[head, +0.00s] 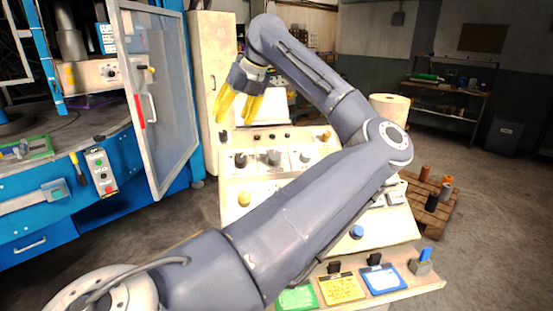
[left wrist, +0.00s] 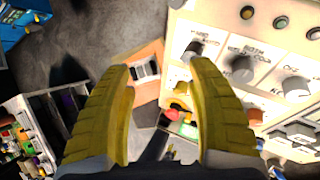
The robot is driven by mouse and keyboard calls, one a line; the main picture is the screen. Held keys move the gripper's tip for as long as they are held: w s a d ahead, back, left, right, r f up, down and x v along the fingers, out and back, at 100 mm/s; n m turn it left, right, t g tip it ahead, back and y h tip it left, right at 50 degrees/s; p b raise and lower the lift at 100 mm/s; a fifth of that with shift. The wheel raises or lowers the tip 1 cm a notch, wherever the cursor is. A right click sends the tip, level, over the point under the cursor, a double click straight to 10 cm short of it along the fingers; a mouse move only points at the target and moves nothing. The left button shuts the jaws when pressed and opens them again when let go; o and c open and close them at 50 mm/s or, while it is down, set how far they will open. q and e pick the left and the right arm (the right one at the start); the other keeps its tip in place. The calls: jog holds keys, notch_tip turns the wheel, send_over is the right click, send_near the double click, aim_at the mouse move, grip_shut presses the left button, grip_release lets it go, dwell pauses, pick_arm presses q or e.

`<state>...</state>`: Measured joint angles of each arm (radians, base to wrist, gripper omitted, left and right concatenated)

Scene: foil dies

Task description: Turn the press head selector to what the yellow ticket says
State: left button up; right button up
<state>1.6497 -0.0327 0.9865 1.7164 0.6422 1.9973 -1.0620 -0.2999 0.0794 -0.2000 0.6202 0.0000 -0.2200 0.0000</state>
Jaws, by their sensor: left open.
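My left gripper (head: 237,115) has yellow fingers, open and empty, above the far left part of the sloped control panel (head: 230,205). In the left wrist view the open fingers (left wrist: 165,80) point past the panel's edge. Several dark and grey knobs sit on the panel, including a black one (head: 240,160), a grey one (head: 273,158) and one further right (head: 305,157). I cannot tell which is the press head selector. My left arm hides the panel's middle.
A green ticket (head: 297,298) and a blue ticket (head: 383,279) flank the yellow one. A blue press with a transparent door (head: 160,95) stands open at the left. A pallet (head: 430,215) with spools is at the right. A paper roll (head: 390,107) stands behind the arm.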

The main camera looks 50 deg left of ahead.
aim_at(275, 155)
pick_arm(q)
jog(key=w+d+m+t+h, duration=0.1)
jog(key=w+d+t+h, duration=0.1)
jog(key=w+d+t, duration=0.5)
jog(key=w+a+f, duration=0.1)
jog(key=f, duration=0.4)
jog(key=w+a+f+g, duration=0.1)
jog(key=w+f, duration=0.1)
jog(key=f, duration=0.3)
jog(key=w+a+f+g, duration=0.1)
jog(key=w+a+f, duration=0.1)
jog(key=f, duration=0.4)
jog(key=shift+w+f, duration=0.1)
jog(key=shift+w, duration=0.15)
grip_shut()
